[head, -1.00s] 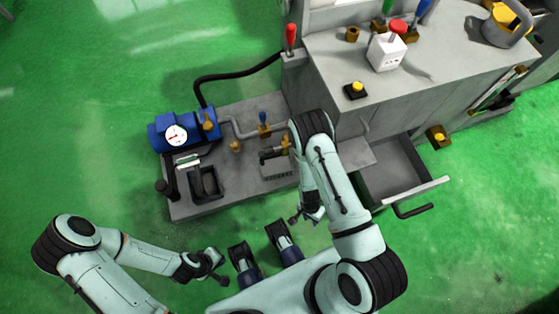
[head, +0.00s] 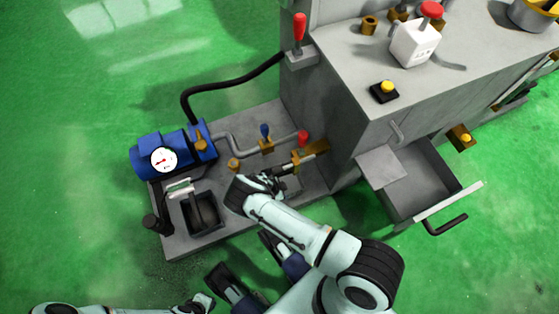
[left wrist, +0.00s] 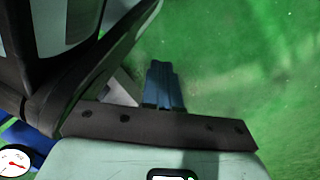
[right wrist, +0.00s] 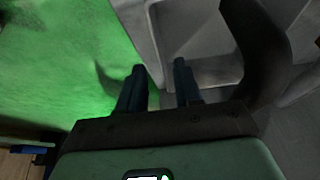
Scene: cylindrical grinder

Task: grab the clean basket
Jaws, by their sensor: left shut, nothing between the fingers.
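I cannot surely single out a clean basket. In the head view, a dark open container (head: 201,211) with a pale handle-like bar (head: 180,188) sits in the low grey platform beside the blue motor. My left gripper (head: 205,302) is near the bottom edge of the head view, away from it. The left wrist view shows its blue fingers (left wrist: 163,84) closed together over green floor, with nothing between them. My right gripper's fingers (right wrist: 159,78) stand apart in the right wrist view, empty, near a grey recessed edge.
The blue motor with its gauge (head: 164,159) and pipes stand on the platform (head: 178,246). A grey cabinet (head: 335,115) rises to the right, with an open drawer (head: 446,180) jutting out low. A black hose (head: 205,90) runs behind. Green floor is open on the left.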

